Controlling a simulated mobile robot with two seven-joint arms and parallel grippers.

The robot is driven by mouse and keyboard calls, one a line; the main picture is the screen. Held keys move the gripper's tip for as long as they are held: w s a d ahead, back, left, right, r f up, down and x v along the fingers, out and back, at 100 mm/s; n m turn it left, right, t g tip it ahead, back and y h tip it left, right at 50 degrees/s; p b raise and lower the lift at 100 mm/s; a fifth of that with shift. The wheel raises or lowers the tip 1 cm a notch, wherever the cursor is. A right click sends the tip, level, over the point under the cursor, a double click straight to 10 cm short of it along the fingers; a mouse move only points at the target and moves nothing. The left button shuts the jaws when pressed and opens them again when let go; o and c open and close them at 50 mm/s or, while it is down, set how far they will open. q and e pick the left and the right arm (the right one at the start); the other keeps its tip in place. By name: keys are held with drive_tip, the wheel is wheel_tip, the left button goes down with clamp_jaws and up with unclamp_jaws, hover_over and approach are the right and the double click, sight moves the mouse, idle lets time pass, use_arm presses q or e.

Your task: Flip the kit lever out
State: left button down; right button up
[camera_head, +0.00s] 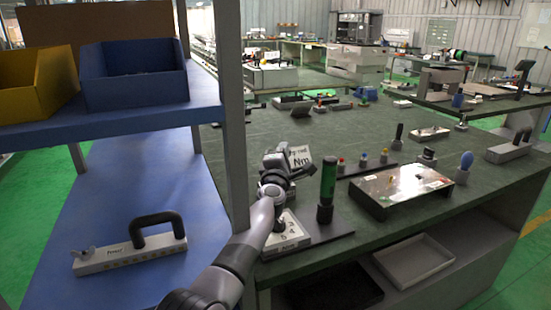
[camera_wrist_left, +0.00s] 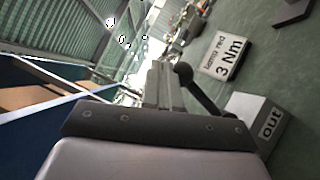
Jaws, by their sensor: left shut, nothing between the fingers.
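The kit is a light box (camera_head: 287,238) near the front edge of the green table, beside my left forearm. In the left wrist view its end (camera_wrist_left: 262,128) reads "out". A black lever (camera_wrist_left: 206,98) with a ball knob rises from it, tilted away from the "out" label. My left gripper (camera_head: 300,165) is above and behind the box. Its fingers (camera_wrist_left: 160,78) are shut and empty, and appear close beside the knob in the wrist view; whether they touch cannot be told. My arm hides part of the lever in the head view. My right gripper is not in view.
A "lamp red 3 Nm" sign (camera_wrist_left: 227,55) stands beyond the gripper. A green-handled tool (camera_head: 327,188) stands upright right of the box, before a metal panel (camera_head: 400,188). A grey post (camera_head: 232,120) and a shelf with blue (camera_head: 135,90) and yellow bins are left.

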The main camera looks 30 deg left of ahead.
use_arm(q)
drive_tip(key=shift+w+d+f+b, duration=0.15)
drive_tip(key=shift+w+d+b, duration=0.25)
drive_tip(key=shift+w+d, duration=0.1)
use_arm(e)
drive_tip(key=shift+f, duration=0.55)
use_arm(q)
drive_tip(key=shift+s, duration=0.1)
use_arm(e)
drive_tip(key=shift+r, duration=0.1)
